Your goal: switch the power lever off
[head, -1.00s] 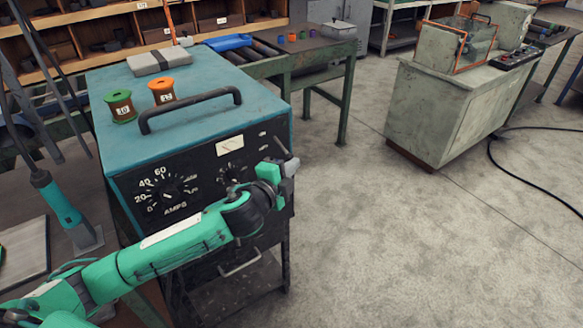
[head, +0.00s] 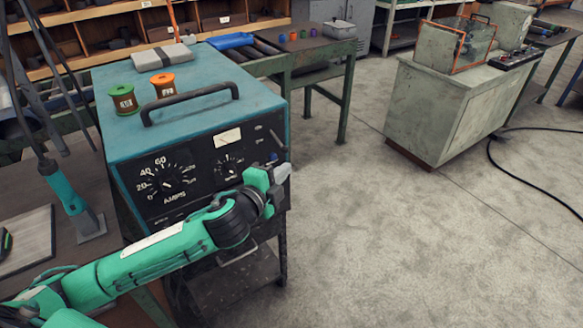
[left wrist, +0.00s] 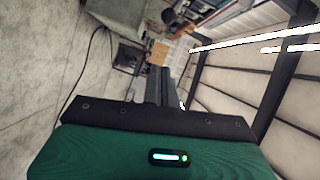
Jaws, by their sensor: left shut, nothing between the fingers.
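The blue-topped power unit (head: 190,105) stands at the left of the head view, its black front panel carrying an AMPS dial (head: 166,182) and a smaller dial (head: 228,166). A thin dark power lever (head: 276,138) shows at the panel's right edge; its lower part and exact position are hard to make out. My left gripper (head: 281,174) is just below the lever, in front of the panel's right side. Its fingers are together and empty; they also show in the left wrist view (left wrist: 158,85). I cannot tell whether it touches the lever. My right gripper is out of view.
A green spool (head: 123,99), an orange spool (head: 163,85) and a black handle (head: 190,103) are on the unit's top. A teal-handled tool (head: 70,195) stands at the left. A grey cabinet (head: 455,110) stands at the right. The floor between is clear.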

